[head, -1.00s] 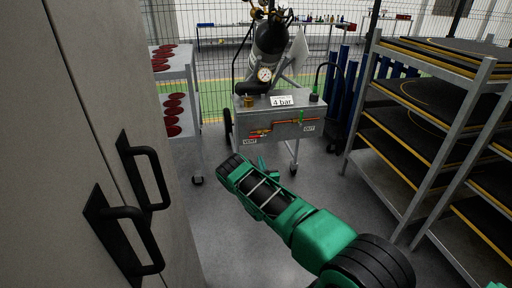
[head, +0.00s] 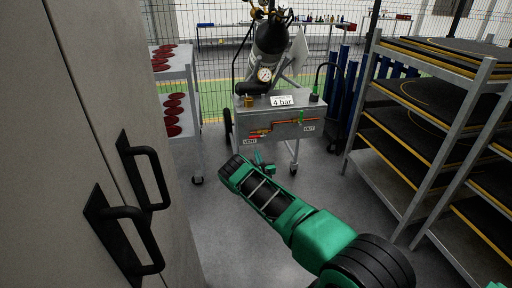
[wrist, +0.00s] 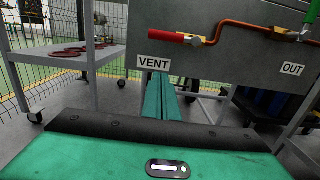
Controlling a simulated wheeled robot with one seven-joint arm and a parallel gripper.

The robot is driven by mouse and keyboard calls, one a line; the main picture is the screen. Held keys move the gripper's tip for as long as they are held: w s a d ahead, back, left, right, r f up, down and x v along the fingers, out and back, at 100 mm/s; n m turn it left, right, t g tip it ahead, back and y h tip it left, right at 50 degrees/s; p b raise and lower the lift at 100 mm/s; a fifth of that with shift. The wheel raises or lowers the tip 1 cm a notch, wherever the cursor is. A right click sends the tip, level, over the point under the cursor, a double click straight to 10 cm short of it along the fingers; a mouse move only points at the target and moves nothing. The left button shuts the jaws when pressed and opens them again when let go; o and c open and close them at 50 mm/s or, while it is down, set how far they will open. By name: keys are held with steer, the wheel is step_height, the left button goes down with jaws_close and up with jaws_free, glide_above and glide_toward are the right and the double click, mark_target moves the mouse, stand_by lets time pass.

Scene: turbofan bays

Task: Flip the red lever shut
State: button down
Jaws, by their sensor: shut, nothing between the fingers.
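The red lever (wrist: 168,37) lies roughly level on the front of a grey cart, pointing left from its valve on a copper pipe, above the VENT label (wrist: 154,63). It shows small in the head view (head: 259,133). My gripper (wrist: 161,78) is shut and empty. Its green fingers point at the cart, below the lever and apparently apart from it, overlapping the lower edge of the VENT label in the wrist view. In the head view my gripper (head: 259,157) is in front of and below the cart panel. The exact gap to the panel cannot be told.
A green lever (head: 301,117) sits on the same pipe near the OUT label (head: 308,128). A gauge (head: 264,74) and a 4 bar sign (head: 282,100) are on top. A cabinet (head: 95,60) stands left, shelves (head: 405,165) right.

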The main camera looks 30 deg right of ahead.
mark_target(255, 137)
steer(key=shift+w+d+r, duration=0.2)
steer(key=shift+w+r, duration=0.45)
steer(key=shift+w, duration=0.05)
steer(key=shift+w+d+r, duration=0.2)
steer(key=shift+w+r, duration=0.5)
steer(key=shift+w+d+r, duration=0.2)
steer(key=shift+w+r, duration=0.45)
steer(key=shift+w, duration=0.05)
